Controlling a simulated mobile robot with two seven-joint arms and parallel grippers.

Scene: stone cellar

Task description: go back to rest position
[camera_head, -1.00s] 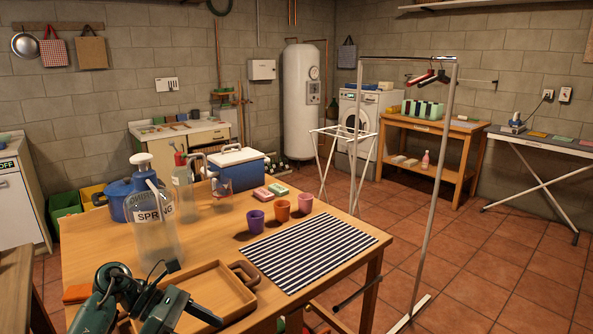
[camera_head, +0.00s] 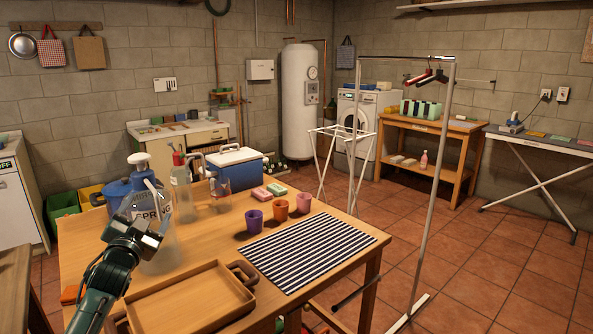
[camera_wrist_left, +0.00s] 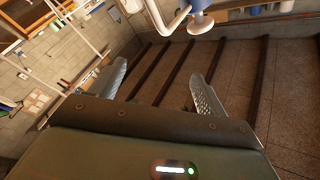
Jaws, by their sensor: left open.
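My left gripper (camera_head: 150,205) is raised at the left of the wooden table, in front of the large clear spray bottle (camera_head: 160,250) and partly covering its label. In the left wrist view its two fingers (camera_wrist_left: 160,85) stand apart with nothing between them. My left arm comes up from the bottom left, beside the wooden tray (camera_head: 190,300), which looks empty. My right gripper is out of view.
The wooden table (camera_head: 215,235) also holds a blue cooler (camera_head: 235,170), a blue pot (camera_head: 118,190), three cups (camera_head: 280,210), and a striped mat (camera_head: 312,252). A metal clothes rack (camera_head: 432,190) stands right of the table.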

